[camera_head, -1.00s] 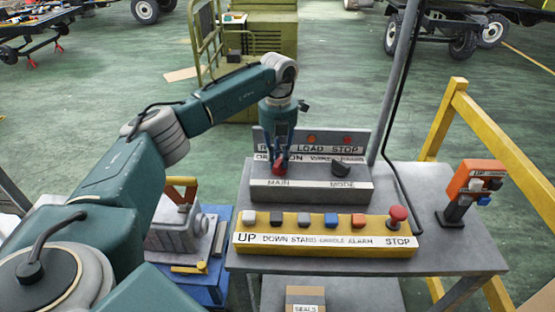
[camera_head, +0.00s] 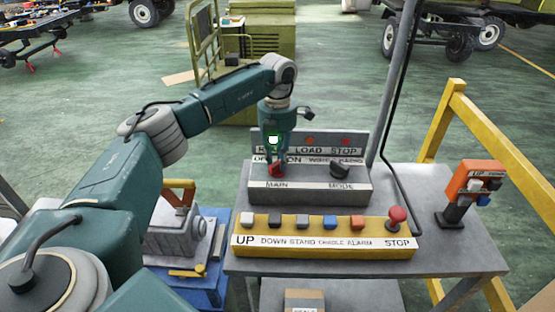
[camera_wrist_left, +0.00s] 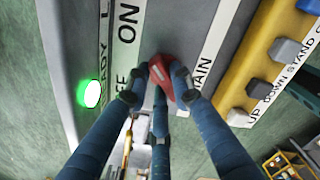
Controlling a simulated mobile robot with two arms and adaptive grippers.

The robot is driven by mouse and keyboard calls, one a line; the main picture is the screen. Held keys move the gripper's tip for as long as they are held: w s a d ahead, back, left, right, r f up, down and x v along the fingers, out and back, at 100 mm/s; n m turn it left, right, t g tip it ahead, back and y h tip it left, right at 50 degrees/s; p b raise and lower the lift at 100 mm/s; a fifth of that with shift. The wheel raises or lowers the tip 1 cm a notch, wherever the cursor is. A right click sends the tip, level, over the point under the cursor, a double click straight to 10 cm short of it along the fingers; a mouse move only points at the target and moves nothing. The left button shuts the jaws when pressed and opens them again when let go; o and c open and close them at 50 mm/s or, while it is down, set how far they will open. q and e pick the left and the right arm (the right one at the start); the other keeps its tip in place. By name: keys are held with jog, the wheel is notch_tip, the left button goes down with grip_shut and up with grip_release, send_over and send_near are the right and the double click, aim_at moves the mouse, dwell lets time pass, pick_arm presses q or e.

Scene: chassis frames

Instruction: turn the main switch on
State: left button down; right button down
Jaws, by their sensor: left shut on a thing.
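The main switch is a red knob (camera_head: 276,170) above the MAIN label on the grey control box (camera_head: 310,189). In the left wrist view the red knob (camera_wrist_left: 160,76) sits between the ON/OFF strip and the MAIN label. My left gripper (camera_head: 275,165) comes down on it from above, and its blue fingers (camera_wrist_left: 158,88) are shut around the knob. A lamp on the panel (camera_head: 273,139) is lit; it shows green in the left wrist view (camera_wrist_left: 90,93). The fingers partly hide the knob and lettering. My right gripper is not in view.
A dark MODE knob (camera_head: 340,168) stands right of the main switch. In front is a yellow button box (camera_head: 325,237) with several buttons and a red STOP button (camera_head: 397,215). An orange device (camera_head: 468,190) stands at the table's right. A grey pole (camera_head: 395,85) rises behind.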

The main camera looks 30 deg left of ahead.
pick_arm(q)
jog(key=shift+w+r, duration=0.1)
jog(key=shift+r, duration=0.05)
jog(key=c, duration=1.5)
grip_release()
jog(key=shift+c, duration=0.2)
jog(key=shift+o, duration=0.3)
notch_tip(320, 180, up, 12)
